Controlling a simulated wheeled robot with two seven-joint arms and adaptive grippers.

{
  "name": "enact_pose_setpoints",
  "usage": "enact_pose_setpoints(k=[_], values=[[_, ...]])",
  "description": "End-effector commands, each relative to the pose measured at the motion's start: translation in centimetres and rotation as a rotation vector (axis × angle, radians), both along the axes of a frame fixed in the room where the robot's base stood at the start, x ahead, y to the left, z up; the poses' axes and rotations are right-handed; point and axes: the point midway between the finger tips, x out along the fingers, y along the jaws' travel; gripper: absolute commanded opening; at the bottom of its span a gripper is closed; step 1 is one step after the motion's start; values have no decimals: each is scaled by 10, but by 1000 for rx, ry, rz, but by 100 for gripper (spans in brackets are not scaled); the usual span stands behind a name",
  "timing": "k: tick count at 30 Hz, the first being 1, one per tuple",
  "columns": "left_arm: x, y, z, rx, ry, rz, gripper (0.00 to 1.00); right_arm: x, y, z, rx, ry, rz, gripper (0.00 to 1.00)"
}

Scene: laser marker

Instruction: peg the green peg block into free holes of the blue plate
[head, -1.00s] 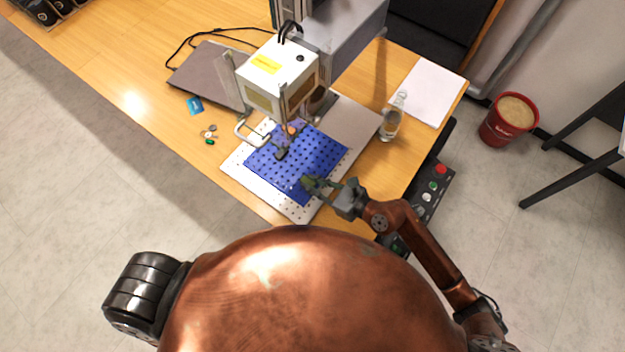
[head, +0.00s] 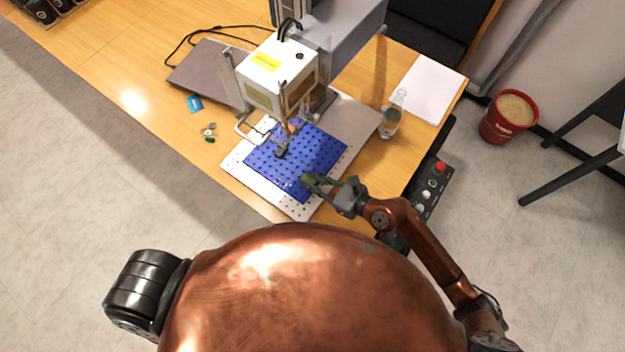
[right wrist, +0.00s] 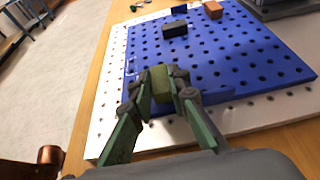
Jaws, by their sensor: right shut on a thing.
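The blue plate (head: 318,147) has rows of holes and lies on a white perforated board on the wooden table. My right gripper (head: 309,183) is over the plate's near right part in the head view. In the right wrist view, the right gripper (right wrist: 160,92) is shut on the green peg block (right wrist: 159,78), one finger on each side. The block's underside is hidden, so I cannot tell whether its pegs are in holes. A black block (right wrist: 175,29) sits on the plate farther back, with an orange block (right wrist: 213,9) beyond it. My left gripper is not in view.
The white laser head (head: 280,75) hangs above the plate's far side. A glass bottle (head: 391,122) stands right of the plate. Keys (head: 209,131) and a blue card (head: 194,104) lie at left. A control panel (head: 432,190) is at the table's right edge.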

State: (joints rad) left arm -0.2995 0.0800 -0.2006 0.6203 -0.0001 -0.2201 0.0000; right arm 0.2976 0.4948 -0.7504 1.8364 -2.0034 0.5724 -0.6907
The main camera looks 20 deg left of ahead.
Motion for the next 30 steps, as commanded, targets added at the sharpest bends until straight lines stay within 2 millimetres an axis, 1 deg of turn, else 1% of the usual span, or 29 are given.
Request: enact_pose_setpoints(k=[24,25,30], values=[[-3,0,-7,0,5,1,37,0,0,-12,0,1,0,2],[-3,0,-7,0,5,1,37,0,0,-12,0,1,0,17],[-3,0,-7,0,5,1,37,0,0,-12,0,0,0,28]])
